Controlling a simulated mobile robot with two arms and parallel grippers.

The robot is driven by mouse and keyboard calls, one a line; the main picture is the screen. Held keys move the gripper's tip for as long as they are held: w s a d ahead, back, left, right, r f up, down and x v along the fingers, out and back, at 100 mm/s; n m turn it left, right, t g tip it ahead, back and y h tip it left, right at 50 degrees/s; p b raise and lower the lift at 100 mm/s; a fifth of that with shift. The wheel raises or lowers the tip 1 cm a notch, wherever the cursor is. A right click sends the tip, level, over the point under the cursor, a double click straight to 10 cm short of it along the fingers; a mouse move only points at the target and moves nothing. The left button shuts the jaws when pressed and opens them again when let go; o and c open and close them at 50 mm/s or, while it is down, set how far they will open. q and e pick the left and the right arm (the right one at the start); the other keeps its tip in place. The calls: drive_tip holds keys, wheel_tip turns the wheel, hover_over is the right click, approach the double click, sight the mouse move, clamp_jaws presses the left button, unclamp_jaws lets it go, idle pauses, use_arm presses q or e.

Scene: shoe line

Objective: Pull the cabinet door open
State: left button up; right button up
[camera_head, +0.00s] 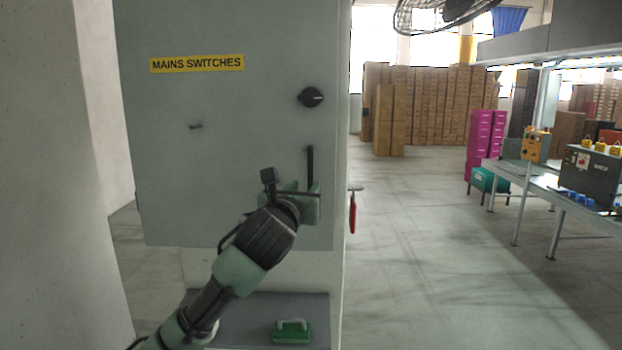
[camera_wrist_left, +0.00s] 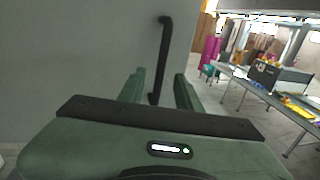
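The grey cabinet door (camera_head: 230,130) with the yellow "MAINS SWITCHES" label (camera_head: 197,63) looks shut. A black knob (camera_head: 311,97) sits at its upper right. The black upright bar handle (camera_head: 310,162) is below the knob, its lower part hidden behind my left gripper (camera_head: 308,190). In the left wrist view the handle (camera_wrist_left: 163,55) stands ahead, and its lower end shows in the gap between the two green fingers (camera_wrist_left: 160,90). The fingers are apart and I see no contact with the handle. My right gripper is not in view.
A red-handled item (camera_head: 352,212) hangs on the cabinet's right side. A green object with a handle (camera_head: 291,332) rests on a grey surface (camera_head: 240,312) below. A workbench (camera_head: 535,182) stands to the right. The floor (camera_head: 430,250) between is clear.

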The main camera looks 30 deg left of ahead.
sight(310, 182)
use_arm(q)
drive_tip(key=p+x, duration=0.1)
drive_tip(key=x, duration=0.3)
drive_tip(key=shift+w+a+p, duration=0.1)
drive_tip(key=shift+w+p, duration=0.2)
drive_tip(key=shift+w+a, duration=0.15)
drive_tip(key=shift+w, duration=0.55)
clamp_jaws()
idle(0.5)
